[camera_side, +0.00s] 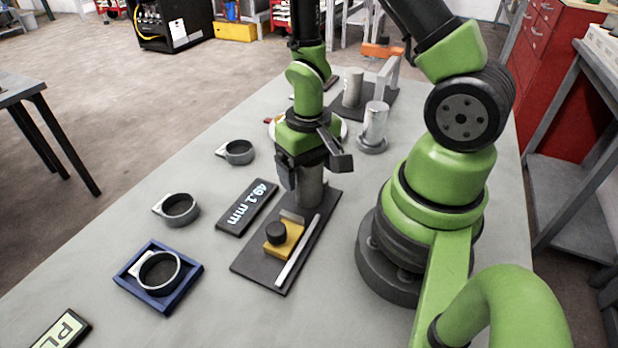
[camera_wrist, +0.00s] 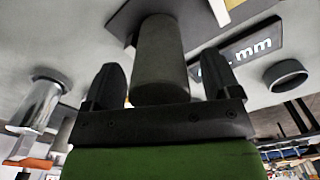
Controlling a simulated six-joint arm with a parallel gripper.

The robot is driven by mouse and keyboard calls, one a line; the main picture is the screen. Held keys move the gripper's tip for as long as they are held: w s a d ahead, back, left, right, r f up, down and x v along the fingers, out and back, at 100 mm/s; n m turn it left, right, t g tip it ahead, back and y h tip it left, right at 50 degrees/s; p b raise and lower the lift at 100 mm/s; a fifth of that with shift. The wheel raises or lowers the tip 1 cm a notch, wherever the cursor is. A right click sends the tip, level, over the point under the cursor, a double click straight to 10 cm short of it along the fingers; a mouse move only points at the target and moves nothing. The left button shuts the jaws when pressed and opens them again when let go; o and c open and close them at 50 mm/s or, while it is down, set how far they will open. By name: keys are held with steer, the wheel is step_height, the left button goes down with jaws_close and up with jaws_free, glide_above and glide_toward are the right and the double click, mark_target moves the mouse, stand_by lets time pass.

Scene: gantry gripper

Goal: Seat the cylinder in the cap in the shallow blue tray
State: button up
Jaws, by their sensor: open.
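A plain grey cylinder (camera_side: 311,192) stands upright on the dark plate of a measuring fixture. My gripper (camera_side: 312,171) is above it, pointing down, with its open fingers on either side of the cylinder's upper part. In the wrist view, the cylinder (camera_wrist: 160,55) stands between the two fingers of my gripper (camera_wrist: 161,74), with a visible gap at each side. The shallow blue tray (camera_side: 186,290) lies at the front left of the table. A grey ring-shaped cap (camera_side: 158,272) with a side tab lies in it, its opening facing up and empty.
The fixture plate (camera_side: 262,273) carries a yellow block (camera_side: 284,241) with a black knob and a light bar. A "49.1 mm" display (camera_side: 247,206) lies beside it. Two loose caps (camera_side: 177,209) (camera_side: 237,152) lie leftward. A shiny cylinder (camera_side: 375,124) stands in a base behind.

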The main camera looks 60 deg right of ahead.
steer(key=c, duration=1.3)
steer(key=shift+r, duration=0.15)
